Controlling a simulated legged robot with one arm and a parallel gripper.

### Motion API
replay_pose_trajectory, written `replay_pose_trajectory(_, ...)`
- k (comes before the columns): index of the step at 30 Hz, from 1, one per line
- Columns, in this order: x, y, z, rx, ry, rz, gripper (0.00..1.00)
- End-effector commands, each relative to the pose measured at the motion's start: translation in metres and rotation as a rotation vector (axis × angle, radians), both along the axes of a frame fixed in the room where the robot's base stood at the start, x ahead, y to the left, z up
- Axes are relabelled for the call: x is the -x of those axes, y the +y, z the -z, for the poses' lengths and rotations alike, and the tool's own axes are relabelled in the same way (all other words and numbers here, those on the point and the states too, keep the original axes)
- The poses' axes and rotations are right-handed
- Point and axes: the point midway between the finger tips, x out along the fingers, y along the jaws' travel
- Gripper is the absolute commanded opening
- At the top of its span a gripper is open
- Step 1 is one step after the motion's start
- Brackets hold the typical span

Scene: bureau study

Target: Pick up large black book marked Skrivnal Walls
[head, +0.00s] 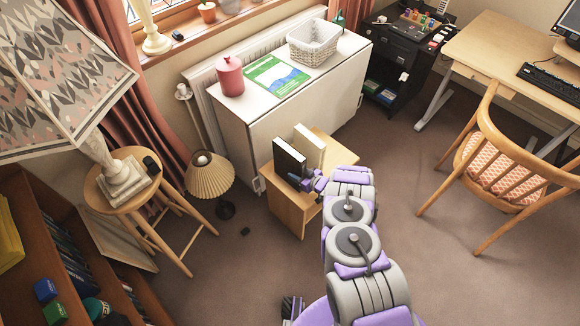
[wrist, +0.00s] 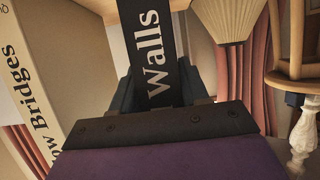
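The large black book (head: 288,160) stands upright on a small wooden cabinet in the head view. In the wrist view its black spine (wrist: 155,55) shows the word "Walls" in pale letters; the rest of the title is out of view. My gripper (head: 307,182) is at the book's near side, low on the spine. In the wrist view the dark fingers of my gripper (wrist: 162,92) lie on both sides of the spine, close to it. I cannot tell whether they press on it.
A cream book (head: 308,146), its spine reading "ow Bridges" (wrist: 35,105), stands right of the black book on the wooden cabinet (head: 290,205). A pleated lamp (head: 208,172) stands to the left. A white table (head: 300,105) is behind. Carpet on the right is clear up to the chair (head: 500,160).

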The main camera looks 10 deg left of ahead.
Motion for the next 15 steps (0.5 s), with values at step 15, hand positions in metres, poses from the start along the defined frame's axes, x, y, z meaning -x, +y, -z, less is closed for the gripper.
replay_pose_trajectory(15,0.0002,0.0005,0.0003,0.001,0.001,-0.001,0.00)
